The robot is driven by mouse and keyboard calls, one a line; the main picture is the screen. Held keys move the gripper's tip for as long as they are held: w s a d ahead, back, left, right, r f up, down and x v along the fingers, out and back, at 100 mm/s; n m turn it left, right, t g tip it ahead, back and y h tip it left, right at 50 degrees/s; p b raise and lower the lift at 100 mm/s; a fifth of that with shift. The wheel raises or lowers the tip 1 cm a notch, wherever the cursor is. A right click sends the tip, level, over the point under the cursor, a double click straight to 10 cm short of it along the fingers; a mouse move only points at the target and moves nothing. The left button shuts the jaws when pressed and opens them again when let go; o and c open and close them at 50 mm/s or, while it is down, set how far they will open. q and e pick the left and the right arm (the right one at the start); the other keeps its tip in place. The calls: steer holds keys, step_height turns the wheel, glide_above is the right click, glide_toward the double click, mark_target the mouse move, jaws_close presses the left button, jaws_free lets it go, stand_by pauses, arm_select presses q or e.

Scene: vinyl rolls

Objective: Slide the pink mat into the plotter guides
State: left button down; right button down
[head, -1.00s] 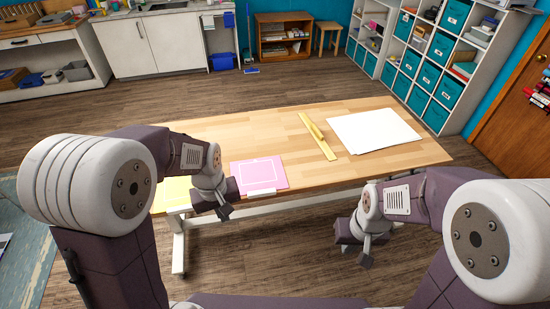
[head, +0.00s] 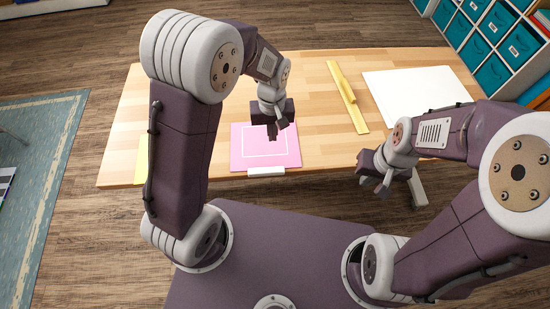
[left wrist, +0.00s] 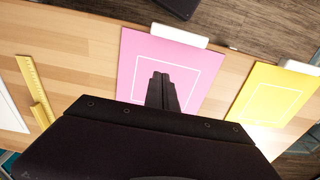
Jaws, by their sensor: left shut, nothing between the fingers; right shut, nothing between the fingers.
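The pink mat (head: 247,160) lies flat on the wooden table near its front edge, with a white rectangular outline and a white strip (head: 266,171) along its front edge. It also shows in the left wrist view (left wrist: 141,70). My left gripper (head: 273,133) is shut and empty, above the back part of the mat and hiding some of it. Its closed fingers also show in the left wrist view (left wrist: 162,78). My right gripper (head: 382,188) is shut and empty, in front of the table's front edge. No plotter or guides can be made out.
A yellow mat (left wrist: 257,103) with a white strip lies beside the pink one; my left arm hides most of it in the head view. A yellow ruler (head: 348,100) and white sheets (head: 415,95) lie on the table (head: 207,75). Shelving (head: 505,45) stands at the back right.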

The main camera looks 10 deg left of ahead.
arm_select(q)
glide_toward(273, 156)
steer(key=shift+w+a+f, duration=0.1)
steer(key=shift+w+f, duration=0.2)
steer(key=shift+w, duration=0.05)
steer(key=f, duration=0.4)
steer(key=f+b, duration=0.1)
steer(key=f, duration=0.1)
steer(key=shift+s+f, duration=0.25)
steer(key=shift+s, duration=0.05)
steer(key=shift+s+d+r, duration=0.1)
steer(key=shift+s+d, duration=0.15)
steer(key=shift+s, duration=0.35)
steer(key=shift+s+d, duration=0.2)
steer(key=shift+s, duration=0.35)
steer(key=shift+s+d+r, duration=0.1)
steer(key=shift+s+d, duration=0.05)
steer(key=shift+s, duration=0.45)
arm_select(e)
steer(key=shift+w+f, duration=0.25)
steer(key=shift+f, duration=0.25)
